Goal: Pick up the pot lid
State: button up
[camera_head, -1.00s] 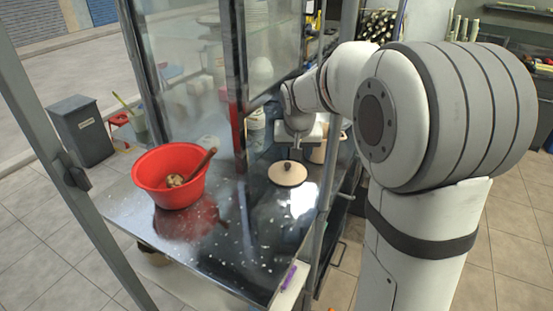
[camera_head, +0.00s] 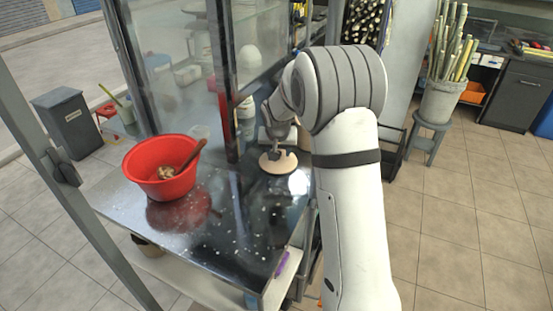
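The pot lid (camera_head: 272,166) is a flat, round, pale tan disc with a dark knob. It lies on the dark, shiny counter, right of the red bowl. My gripper (camera_head: 279,150) is small in the view and hangs directly over the lid, at about its knob. The gripper and wrist cover part of the lid's upper side. I cannot tell whether the fingers touch the knob or how wide they stand.
A red bowl (camera_head: 164,168) with a wooden spoon and some contents stands on the counter (camera_head: 225,228) at left. Glass panels and metal posts rise behind and beside the lid. A purple object (camera_head: 282,262) lies at the front right edge. The counter's front middle is clear.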

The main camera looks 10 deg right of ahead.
jog(key=shift+f, duration=0.1)
jog(key=shift+c, duration=0.2)
grip_shut()
dwell(0.5)
